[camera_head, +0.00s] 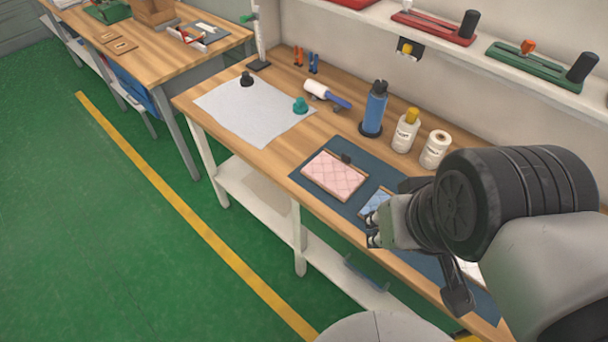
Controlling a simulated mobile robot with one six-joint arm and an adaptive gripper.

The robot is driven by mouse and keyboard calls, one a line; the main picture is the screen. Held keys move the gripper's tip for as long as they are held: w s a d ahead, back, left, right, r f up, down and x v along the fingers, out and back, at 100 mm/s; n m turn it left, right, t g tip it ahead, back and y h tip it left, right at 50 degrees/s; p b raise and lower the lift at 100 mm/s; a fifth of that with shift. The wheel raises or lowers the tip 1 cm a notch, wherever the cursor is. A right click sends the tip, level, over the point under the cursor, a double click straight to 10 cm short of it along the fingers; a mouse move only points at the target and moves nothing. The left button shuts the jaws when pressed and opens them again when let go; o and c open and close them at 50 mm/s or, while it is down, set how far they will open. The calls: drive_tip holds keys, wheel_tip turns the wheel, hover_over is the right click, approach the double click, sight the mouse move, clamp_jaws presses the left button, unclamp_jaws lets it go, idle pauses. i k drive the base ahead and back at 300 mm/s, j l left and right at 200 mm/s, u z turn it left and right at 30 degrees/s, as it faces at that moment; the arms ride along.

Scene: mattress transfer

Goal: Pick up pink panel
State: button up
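The pink panel (334,176) is a quilted pink rectangle with a tan edge. It lies flat on a dark blue mat (308,193) on the wooden workbench. My gripper (373,229) is at the bench's front side, to the right of and nearer than the pink panel, and apart from it. Its fingers are small and partly turned away, so I cannot tell whether they are open or shut. A light blue quilted panel (374,203) lies on the mat just behind my gripper and is partly hidden by it.
Behind the mat stand a blue bottle (375,108), a white bottle with a yellow cap (405,133) and a white roll (435,150). A white sheet (252,112) lies to the left. A shelf (490,38) runs above.

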sight(336, 174)
drive_tip(key=i+j+z, duration=0.4)
drive_tip(key=j, duration=0.25)
drive_tip(key=i+j+z, duration=0.2)
drive_tip(key=j, duration=0.15)
drive_tip(key=i+j+z, duration=0.2)
drive_tip(key=j, duration=0.2)
drive_tip(key=j+z, duration=0.2)
drive_tip(key=j, duration=0.2)
